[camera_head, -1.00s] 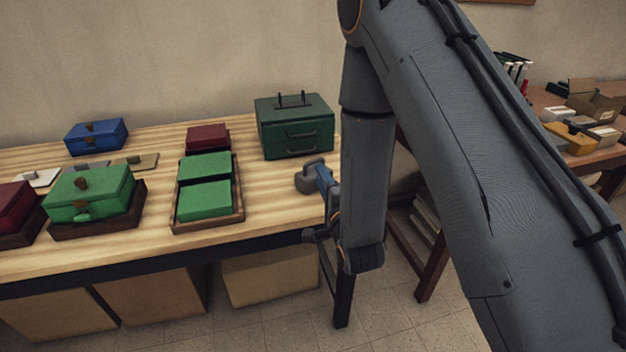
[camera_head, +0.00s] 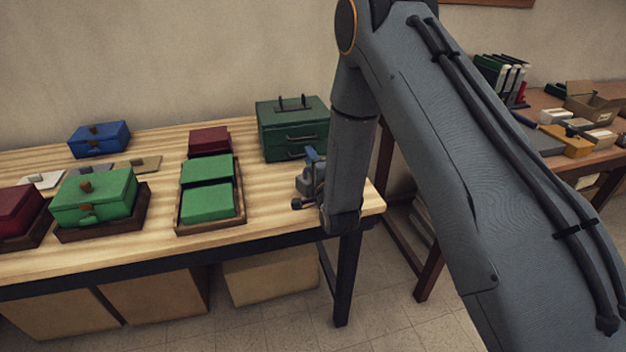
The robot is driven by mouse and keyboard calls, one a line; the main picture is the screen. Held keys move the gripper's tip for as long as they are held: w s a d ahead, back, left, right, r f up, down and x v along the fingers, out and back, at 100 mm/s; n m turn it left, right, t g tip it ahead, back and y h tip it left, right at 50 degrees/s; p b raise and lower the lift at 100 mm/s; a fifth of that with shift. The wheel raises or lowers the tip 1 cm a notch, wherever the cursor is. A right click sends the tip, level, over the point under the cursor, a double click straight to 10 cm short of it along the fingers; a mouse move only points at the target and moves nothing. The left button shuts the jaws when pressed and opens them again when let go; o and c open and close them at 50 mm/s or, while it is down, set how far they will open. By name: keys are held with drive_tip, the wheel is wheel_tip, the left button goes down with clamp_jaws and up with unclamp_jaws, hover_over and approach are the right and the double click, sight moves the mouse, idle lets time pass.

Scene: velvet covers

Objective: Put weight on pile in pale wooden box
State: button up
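A brown wooden tray (camera_head: 211,228) on the table holds two green cloth piles, a back one (camera_head: 207,169) and a front one (camera_head: 208,204). No box in view looks plainly pale on the table top. My gripper (camera_head: 307,178) is low over the right end of the table, right of the tray and in front of the dark green drawer case. A small grey weight-like thing (camera_head: 303,185) shows at its fingers, partly hidden. I cannot tell whether the fingers are closed on it. My forearm hides the area behind.
A dark green case (camera_head: 291,130) stands behind my gripper. Dark red covers (camera_head: 209,141) lie behind the tray. A green box (camera_head: 95,196) and blue box (camera_head: 98,139) stand left. Pale boxes (camera_head: 267,277) sit under the table. Bare table lies between tray and gripper.

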clamp_jaws()
idle(1.4)
drive_tip(key=shift+r, duration=0.15)
